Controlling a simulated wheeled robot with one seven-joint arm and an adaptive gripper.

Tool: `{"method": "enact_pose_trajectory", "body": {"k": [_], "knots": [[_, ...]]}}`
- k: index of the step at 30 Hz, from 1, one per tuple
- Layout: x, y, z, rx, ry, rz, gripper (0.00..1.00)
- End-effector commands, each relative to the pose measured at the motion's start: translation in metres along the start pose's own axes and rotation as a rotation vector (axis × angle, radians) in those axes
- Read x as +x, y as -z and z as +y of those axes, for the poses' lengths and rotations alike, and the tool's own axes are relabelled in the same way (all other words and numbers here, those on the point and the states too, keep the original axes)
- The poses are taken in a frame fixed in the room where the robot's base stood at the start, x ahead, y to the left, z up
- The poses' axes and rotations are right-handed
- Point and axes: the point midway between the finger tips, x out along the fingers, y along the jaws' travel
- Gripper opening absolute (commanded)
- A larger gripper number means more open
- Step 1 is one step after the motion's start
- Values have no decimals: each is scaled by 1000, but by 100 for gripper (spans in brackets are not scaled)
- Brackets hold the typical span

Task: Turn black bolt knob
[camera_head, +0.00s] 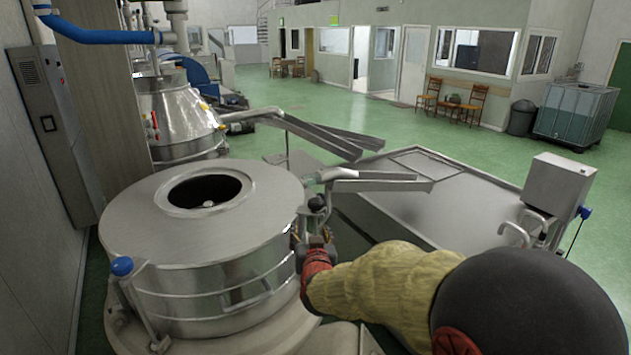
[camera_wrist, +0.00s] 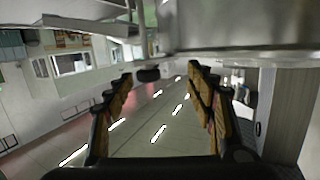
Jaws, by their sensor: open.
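A black knob (camera_head: 316,203) shows at the right side of the round steel vessel (camera_head: 140,225), just beyond my gripper in the head view. A dark knob-like piece (camera_wrist: 148,75) also shows in the wrist view, between the two fingertips and nearer the left one; it looks like the same knob. My gripper (camera_head: 313,232) is close beside the vessel's wall. In the wrist view my gripper (camera_wrist: 160,76) has its fingers spread with a clear gap, holding nothing. Whether a finger touches the knob cannot be told. My arm hides the vessel's lower right side.
The vessel has a round top opening (camera_head: 205,190) and a blue ball-ended lever (camera_head: 122,266) at its left. Steel chutes (camera_head: 375,184) and a wide steel tank (camera_head: 440,205) lie right of it. A steel surface (camera_wrist: 240,28) spans the wrist view's top. Green floor is open farther back.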

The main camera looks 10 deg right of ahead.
Motion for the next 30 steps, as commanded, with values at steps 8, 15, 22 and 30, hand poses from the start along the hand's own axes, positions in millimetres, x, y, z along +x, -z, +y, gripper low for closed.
{"method": "enact_pose_trajectory", "body": {"k": [8,15,22,30], "knots": [[28,25,9,-41,-129,169,55],[43,29,14,-48,-149,194,55],[75,36,19,-47,-148,192,55],[101,40,22,-47,-146,193,55]]}}
